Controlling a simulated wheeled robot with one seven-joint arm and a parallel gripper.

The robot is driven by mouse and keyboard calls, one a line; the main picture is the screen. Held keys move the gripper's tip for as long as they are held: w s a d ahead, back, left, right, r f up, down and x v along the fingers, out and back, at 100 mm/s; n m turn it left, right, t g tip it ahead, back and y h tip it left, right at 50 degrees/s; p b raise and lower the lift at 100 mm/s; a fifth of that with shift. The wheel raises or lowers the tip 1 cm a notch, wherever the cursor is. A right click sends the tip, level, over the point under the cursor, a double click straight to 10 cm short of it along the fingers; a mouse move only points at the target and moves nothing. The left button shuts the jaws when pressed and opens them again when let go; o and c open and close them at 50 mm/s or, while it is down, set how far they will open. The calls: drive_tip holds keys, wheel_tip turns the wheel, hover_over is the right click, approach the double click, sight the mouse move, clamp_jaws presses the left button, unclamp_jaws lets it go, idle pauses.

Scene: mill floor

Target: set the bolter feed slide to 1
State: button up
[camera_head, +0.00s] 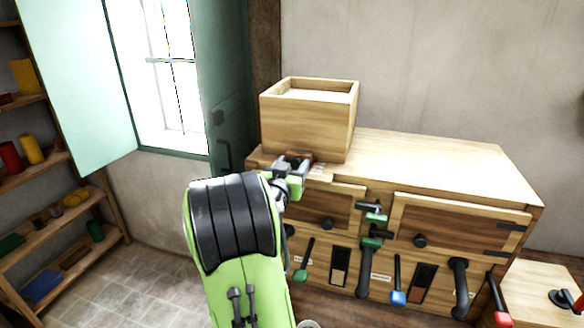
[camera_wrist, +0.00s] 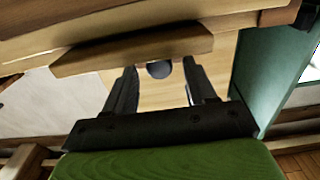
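A wooden bolter chest (camera_head: 440,160) carries an open-topped hopper box (camera_head: 308,120) at its back left. At the hopper's lower front, next to my gripper (camera_head: 298,168), is a small dark brown part that may be the feed slide; it is mostly hidden there. A pale strip, perhaps its scale, lies to its right, too small to read. In the wrist view, a wooden bar (camera_wrist: 130,50) crosses above my open fingers (camera_wrist: 162,85). A round dark knob (camera_wrist: 159,70) shows between the fingertips, with a gap visible on each side.
The chest front has two hatches with knobs, a green-handled latch (camera_head: 371,245), and several coloured levers, including a blue one (camera_head: 398,297). A green window shutter (camera_head: 225,90) stands left of the hopper. Shelves (camera_head: 50,225) line the left wall. The chest top right of the hopper is clear.

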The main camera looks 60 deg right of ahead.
drive_tip(key=shift+a+f, duration=0.15)
drive_tip(key=shift+a, duration=0.05)
drive_tip(key=s+a+b, duration=0.2)
drive_tip(key=a+b, duration=0.4)
drive_tip(key=a, duration=0.9)
drive_tip(key=shift+s, duration=0.2)
